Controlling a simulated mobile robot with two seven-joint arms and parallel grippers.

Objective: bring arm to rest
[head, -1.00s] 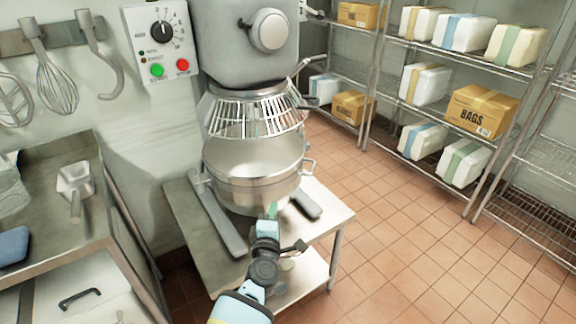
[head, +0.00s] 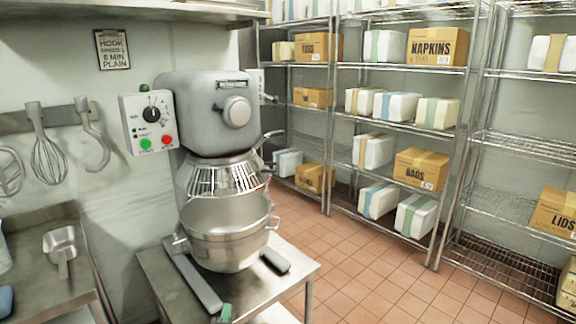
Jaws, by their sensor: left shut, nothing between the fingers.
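Only the green fingertips of my left gripper (head: 225,313) show, at the bottom edge of the head view. They are shut and empty, in front of the mixer's stand. The rest of that arm is below the picture. My right gripper is out of view. The grey mixer (head: 205,105) stands behind the fingertips, with its steel bowl (head: 228,245) under a wire guard (head: 225,178).
The mixer's steel table (head: 155,270) lies around its base. A left counter (head: 85,290) holds a metal scoop (head: 61,248). Wire shelves (head: 400,128) with boxes and wrapped packs line the back and right. The tiled floor (head: 370,280) between is clear.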

